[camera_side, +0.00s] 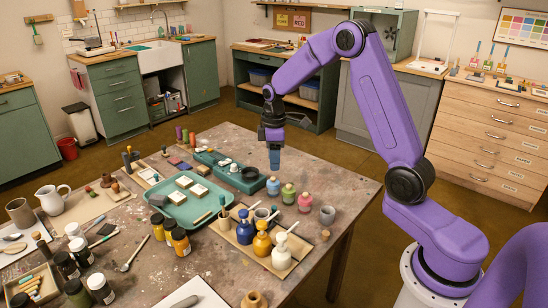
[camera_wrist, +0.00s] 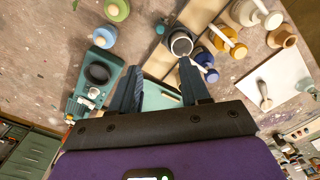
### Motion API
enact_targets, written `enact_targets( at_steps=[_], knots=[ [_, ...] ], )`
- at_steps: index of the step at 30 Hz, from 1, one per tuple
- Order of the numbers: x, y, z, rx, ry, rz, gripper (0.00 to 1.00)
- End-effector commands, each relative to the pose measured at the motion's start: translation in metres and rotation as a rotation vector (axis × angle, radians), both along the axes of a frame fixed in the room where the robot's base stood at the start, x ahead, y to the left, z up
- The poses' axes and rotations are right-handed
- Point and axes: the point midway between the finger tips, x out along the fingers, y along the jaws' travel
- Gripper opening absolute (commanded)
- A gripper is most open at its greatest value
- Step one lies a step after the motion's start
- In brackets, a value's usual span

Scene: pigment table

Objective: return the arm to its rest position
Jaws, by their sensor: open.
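My gripper (camera_side: 274,160) hangs pointing down above the back right part of the work table (camera_side: 345,190), clear of the tabletop. In the wrist view its two dark blue fingers (camera_wrist: 159,65) stand apart with nothing held between them. My purple arm reaches up from its base at the right and bends down over the table. In the wrist view a grey cup (camera_wrist: 180,43) appears just beyond the right fingertip, lower down on the table.
Small blue, green and pink bottles (camera_side: 288,194) stand below and near my gripper. A teal tray (camera_side: 180,213), pump bottles (camera_side: 262,243) on a wooden board and several jars crowd the table. Drawers (camera_side: 490,140) stand behind my arm. The air around my gripper looks free.

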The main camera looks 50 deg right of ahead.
Motion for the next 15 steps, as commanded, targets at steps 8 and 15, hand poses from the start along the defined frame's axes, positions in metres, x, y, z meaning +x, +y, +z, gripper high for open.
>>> enact_targets(
  at_steps=[8,15],
  knots=[
    [-0.002,0.004,0.001,0.0,0.0,0.005,0.46],
    [-0.029,0.053,0.021,0.001,-0.006,0.05,0.46]
  ],
)
